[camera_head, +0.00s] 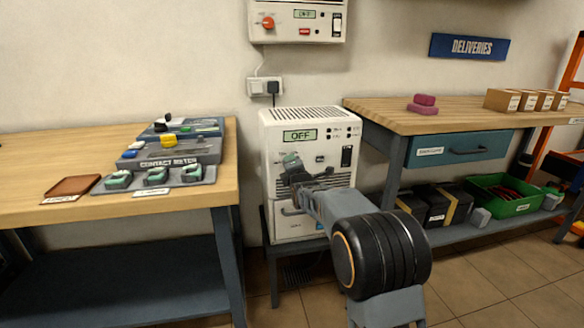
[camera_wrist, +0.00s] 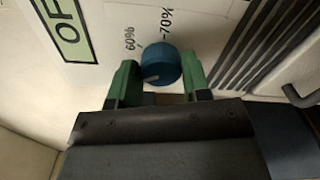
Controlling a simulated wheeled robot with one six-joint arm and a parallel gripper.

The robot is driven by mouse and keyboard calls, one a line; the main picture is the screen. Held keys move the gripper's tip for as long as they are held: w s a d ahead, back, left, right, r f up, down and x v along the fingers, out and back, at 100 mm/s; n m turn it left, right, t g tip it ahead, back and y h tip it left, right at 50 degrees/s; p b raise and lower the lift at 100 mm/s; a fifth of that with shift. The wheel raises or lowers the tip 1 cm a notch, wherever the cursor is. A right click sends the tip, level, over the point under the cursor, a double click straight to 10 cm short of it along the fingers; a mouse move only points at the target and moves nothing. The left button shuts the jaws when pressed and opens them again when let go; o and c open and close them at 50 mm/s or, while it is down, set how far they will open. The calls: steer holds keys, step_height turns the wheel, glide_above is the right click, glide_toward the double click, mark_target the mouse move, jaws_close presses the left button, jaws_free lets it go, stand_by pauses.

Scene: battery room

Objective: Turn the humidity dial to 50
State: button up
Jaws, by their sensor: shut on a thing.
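The white humidifier-like unit (camera_head: 268,160) stands on a low stand between two benches, its display (camera_head: 300,135) reading OFF. In the wrist view the blue humidity dial (camera_wrist: 161,62) sits on the white panel, with printed marks 60% and 70% beside it. A pale pointer line on the dial points to the lower left of that picture. My gripper (camera_wrist: 160,82) has a green finger on each side of the dial and is shut on it. In the head view my gripper (camera_head: 298,172) is at the unit's front and hides the dial. Other scale marks are hidden.
A rocker switch (camera_head: 347,156) is on the unit's front, right of my gripper. A dark grille (camera_wrist: 265,55) and handle (camera_wrist: 303,97) lie right of the dial in the wrist view. A left bench (camera_head: 200,208) and right bench (camera_head: 385,118) flank the unit.

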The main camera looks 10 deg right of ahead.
steer(key=o, duration=0.9)
steer(key=s+p, duration=0.3)
steer(key=s, duration=1)
steer(key=shift+s, duration=0.4)
steer(key=shift+r, duration=0.1)
